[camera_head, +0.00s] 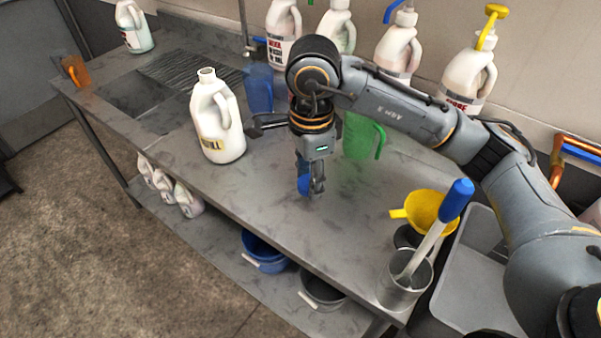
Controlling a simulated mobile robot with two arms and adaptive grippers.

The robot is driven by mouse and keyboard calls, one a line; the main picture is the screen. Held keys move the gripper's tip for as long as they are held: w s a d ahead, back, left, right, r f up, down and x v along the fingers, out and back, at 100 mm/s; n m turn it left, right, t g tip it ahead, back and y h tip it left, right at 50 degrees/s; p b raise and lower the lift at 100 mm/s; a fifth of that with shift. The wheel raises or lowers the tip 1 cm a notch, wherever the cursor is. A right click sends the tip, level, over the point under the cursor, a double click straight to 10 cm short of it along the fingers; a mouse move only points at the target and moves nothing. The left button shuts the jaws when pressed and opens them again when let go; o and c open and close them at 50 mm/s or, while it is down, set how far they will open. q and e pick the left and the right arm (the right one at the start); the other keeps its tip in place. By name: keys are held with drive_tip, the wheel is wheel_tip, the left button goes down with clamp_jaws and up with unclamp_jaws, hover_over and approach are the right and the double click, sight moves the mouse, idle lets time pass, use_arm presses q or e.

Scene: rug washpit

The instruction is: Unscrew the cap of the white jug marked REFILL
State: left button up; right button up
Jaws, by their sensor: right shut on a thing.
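The white jug marked REFILL (217,128) stands upright on the steel bench, left of my right gripper. Its neck (206,74) is bare, with no cap on it. My right gripper (311,184) points down over the middle of the bench, to the right of the jug and apart from it. It is shut on a small blue cap (303,180), which is partly hidden by the fingers. Whether the cap touches the bench I cannot tell. My left gripper is not in view.
A green pitcher (358,138) and a blue pitcher (258,88) stand behind my right gripper. Several white jugs line the wall. A yellow funnel (424,210) and a metal pot (405,287) with a blue-handled tool are at right. The bench front is clear.

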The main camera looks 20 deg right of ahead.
drive_tip(key=shift+s+m, duration=0.1)
drive_tip(key=shift+m, duration=0.3)
drive_tip(key=shift+w+d+f, duration=0.1)
drive_tip(key=shift+w, duration=0.1)
drive_tip(key=w+d+f+p, duration=0.3)
drive_tip(key=w+d, duration=0.2)
drive_tip(key=w, duration=0.1)
drive_tip(key=p, duration=0.2)
hover_over(328, 182)
drive_tip(key=f, duration=0.3)
drive_tip(key=a+f, duration=0.1)
drive_tip(key=f, duration=0.1)
drive_tip(key=shift+s+f, duration=0.25)
drive_tip(key=shift+s, duration=0.1)
drive_tip(key=shift+w+d+f, duration=0.35)
drive_tip(key=shift+f, duration=0.25)
wheel_tip(328, 182, down, 3)
drive_tip(key=shift+d+r+p, duration=0.1)
drive_tip(key=shift+p, duration=1.1)
drive_tip(key=shift+f, duration=0.2)
drive_tip(key=shift+f, duration=0.15)
